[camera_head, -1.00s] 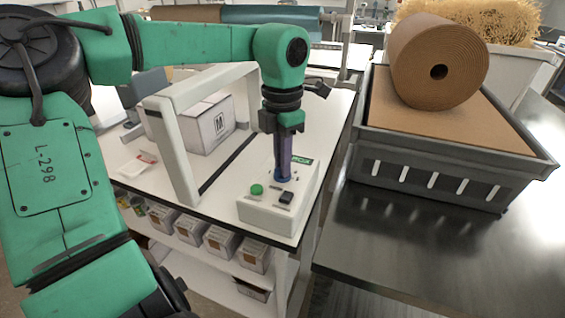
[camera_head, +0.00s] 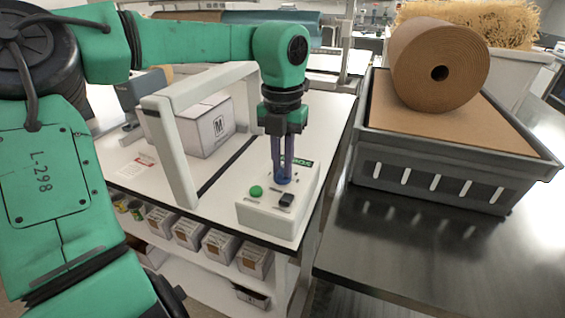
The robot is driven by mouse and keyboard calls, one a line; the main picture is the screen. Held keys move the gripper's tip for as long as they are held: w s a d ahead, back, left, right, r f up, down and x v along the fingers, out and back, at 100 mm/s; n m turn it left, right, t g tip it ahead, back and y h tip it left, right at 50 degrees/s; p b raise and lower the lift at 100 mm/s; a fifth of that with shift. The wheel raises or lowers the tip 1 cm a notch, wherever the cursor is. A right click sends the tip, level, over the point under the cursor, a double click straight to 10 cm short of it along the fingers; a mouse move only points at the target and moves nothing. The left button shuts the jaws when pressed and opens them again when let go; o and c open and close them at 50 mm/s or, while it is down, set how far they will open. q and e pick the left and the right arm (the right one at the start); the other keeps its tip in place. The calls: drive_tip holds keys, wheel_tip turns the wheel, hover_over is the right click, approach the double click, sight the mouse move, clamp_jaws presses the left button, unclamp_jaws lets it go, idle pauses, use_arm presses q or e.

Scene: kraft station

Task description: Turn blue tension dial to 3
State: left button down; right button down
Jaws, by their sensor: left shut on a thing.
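The blue tension dial (camera_head: 283,179) sits on top of a white control box (camera_head: 268,215) at the front right corner of the white table. My left gripper (camera_head: 283,174) points straight down over the box and is shut on the dial. Its fingers cover most of the dial, so its pointer and numbers cannot be read. A green button (camera_head: 256,191) and a black switch (camera_head: 286,199) are on the box in front of the dial. My right gripper is not in view.
A white arch frame (camera_head: 178,150) stands left of the box, with a cardboard carton (camera_head: 205,128) behind it.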

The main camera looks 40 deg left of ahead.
sight(282, 168)
use_arm(q)
drive_tip(key=shift+w+r, duration=0.1)
drive_tip(key=shift+r, duration=0.1)
drive_tip(key=c, duration=0.9)
unclamp_jaws()
drive_tip(key=shift+f, duration=0.1)
wheel_tip(282, 168, up, 15)
drive_tip(key=shift+f+p, duration=0.2)
drive_tip(key=shift+p, duration=0.55)
